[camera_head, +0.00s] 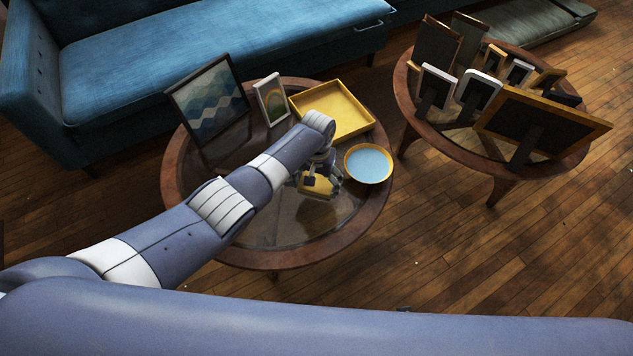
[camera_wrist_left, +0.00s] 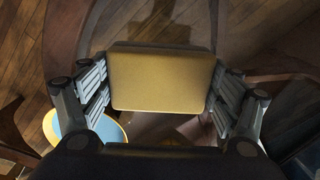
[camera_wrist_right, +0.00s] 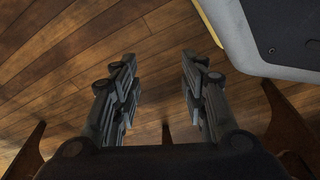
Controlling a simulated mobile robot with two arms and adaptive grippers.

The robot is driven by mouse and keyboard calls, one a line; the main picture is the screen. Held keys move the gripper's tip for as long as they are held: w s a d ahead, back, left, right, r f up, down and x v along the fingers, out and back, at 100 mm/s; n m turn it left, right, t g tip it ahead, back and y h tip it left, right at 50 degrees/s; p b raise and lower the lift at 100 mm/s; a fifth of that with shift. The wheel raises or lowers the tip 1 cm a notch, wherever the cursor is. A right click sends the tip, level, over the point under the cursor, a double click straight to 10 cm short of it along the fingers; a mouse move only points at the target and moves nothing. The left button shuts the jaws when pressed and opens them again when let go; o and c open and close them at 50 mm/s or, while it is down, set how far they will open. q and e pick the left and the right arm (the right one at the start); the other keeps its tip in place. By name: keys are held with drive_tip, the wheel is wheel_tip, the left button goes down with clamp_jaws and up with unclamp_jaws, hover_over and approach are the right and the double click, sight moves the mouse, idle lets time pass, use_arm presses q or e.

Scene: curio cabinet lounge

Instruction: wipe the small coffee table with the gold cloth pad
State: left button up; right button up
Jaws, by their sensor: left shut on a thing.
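The small coffee table (camera_head: 281,262) is round, with a wooden rim and a glass top. My left gripper (camera_head: 318,180) is over the table's glass, left of the blue dish. It is shut on the gold cloth pad (camera_head: 316,186), which fills the space between its fingers in the left wrist view (camera_wrist_left: 162,82). I cannot tell whether the pad touches the glass. My right gripper (camera_wrist_right: 158,95) is open and empty above the wooden floor, in the right wrist view only.
On the table stand a wave-pattern picture frame (camera_head: 208,103), a small white frame (camera_head: 271,99), a yellow tray (camera_head: 342,107) and a blue dish with a yellow rim (camera_head: 368,164). A second round table (camera_head: 447,152) holds several frames at the right. A blue sofa (camera_head: 215,50) is behind. The front of the glass is clear.

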use_arm(q)
wheel_tip(320, 180, up, 2)
drive_tip(key=shift+r+p, duration=0.1)
drive_tip(key=shift+p, duration=1)
use_arm(e)
drive_tip(key=s+f, duration=0.5)
drive_tip(key=s, duration=0.1)
drive_tip(key=shift+s+d+g, duration=0.3)
drive_tip(key=shift+s+d, duration=0.05)
drive_tip(key=shift+d, duration=0.1)
drive_tip(key=shift+w, duration=0.1)
use_arm(q)
wheel_tip(320, 180, up, 5)
drive_tip(key=p, duration=0.5)
drive_tip(key=shift+r, duration=0.15)
use_arm(e)
wheel_tip(320, 180, up, 5)
drive_tip(key=shift+r, duration=0.1)
